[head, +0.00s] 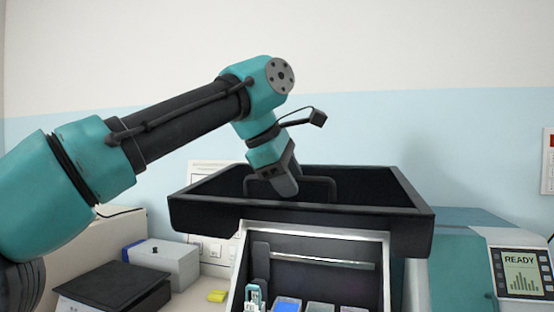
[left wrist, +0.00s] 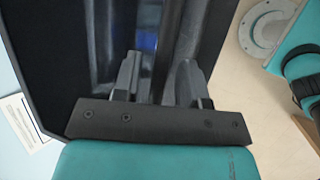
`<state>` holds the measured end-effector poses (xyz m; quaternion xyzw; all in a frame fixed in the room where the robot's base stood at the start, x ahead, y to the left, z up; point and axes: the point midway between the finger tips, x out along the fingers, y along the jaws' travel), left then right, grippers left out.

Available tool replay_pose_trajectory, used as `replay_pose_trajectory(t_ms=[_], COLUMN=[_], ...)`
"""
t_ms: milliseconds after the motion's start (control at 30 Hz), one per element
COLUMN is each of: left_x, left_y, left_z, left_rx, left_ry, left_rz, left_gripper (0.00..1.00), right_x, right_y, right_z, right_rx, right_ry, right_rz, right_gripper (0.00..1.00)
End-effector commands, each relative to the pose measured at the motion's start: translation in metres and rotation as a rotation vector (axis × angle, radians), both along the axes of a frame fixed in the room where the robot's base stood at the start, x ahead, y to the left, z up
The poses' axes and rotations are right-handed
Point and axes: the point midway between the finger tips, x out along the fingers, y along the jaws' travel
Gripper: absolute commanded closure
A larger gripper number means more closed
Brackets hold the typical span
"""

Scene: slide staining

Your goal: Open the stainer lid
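The stainer (head: 385,275) stands in the middle of the head view. Its black, tray-like lid (head: 405,238) is raised above the front, and the lit interior shows below it. A dark loop handle (head: 334,183) shows inside the lid's rim. My left gripper (head: 286,190) reaches down into the lid area from above, beside the handle's left part; I cannot tell if they touch. In the left wrist view, the left gripper's two fingers (left wrist: 159,82) are apart in front of a dark, glossy surface, with no object clearly held between them. My right gripper is out of view.
A teal machine with a READY screen (head: 522,274) stands at the right. Reagent containers, one blue (head: 287,305), sit inside the stainer.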

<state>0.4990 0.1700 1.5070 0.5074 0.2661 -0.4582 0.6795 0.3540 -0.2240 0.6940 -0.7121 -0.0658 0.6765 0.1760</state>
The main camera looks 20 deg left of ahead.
Motion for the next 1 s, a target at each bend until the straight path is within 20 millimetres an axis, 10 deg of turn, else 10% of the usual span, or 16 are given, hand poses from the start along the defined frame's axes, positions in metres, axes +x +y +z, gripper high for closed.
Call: replay_pose_trajectory(t_ms=[1000], left_x=[-0.051], left_y=[0.041], left_z=[0.096], left_rx=[0.001], left_ry=[0.000], left_rz=[0.000], left_gripper=[0.61], right_x=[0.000], right_y=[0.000], right_z=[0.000], right_rx=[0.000], right_ry=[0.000], right_rz=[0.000], right_gripper=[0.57])
